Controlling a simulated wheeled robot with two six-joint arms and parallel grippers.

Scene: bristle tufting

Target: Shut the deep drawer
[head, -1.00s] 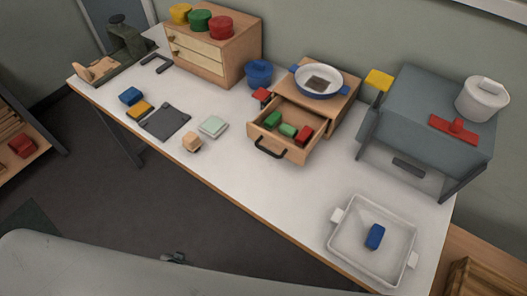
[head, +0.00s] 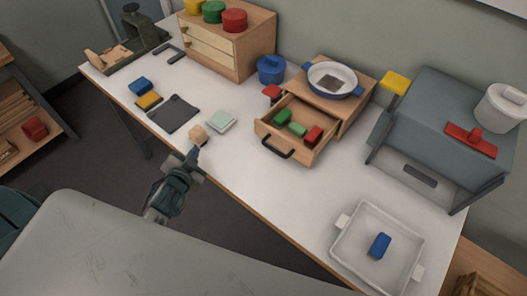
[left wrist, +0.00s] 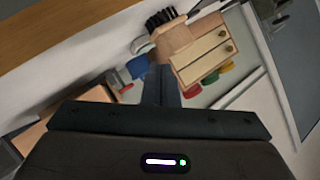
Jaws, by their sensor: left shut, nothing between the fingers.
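The deep drawer (head: 296,154) is pulled well out of a low wooden cabinet (head: 347,120). It has a black bar handle (head: 277,149) and holds green blocks and a red block. My left gripper (head: 194,156) is shut and empty at the table's front edge, left of the drawer and apart from it, just in front of a small wooden block (head: 198,136). In the left wrist view the shut fingers (left wrist: 160,88) point toward the block, which has black bristles (left wrist: 160,19). My right gripper is not in view.
A blue-rimmed pan (head: 334,80) sits on the cabinet. A red-topped item (head: 272,92) and a blue pot (head: 271,69) stand beside it. A pale green item (head: 221,121) lies left of the drawer. A white tray (head: 344,254) is front right. The tabletop before the drawer is clear.

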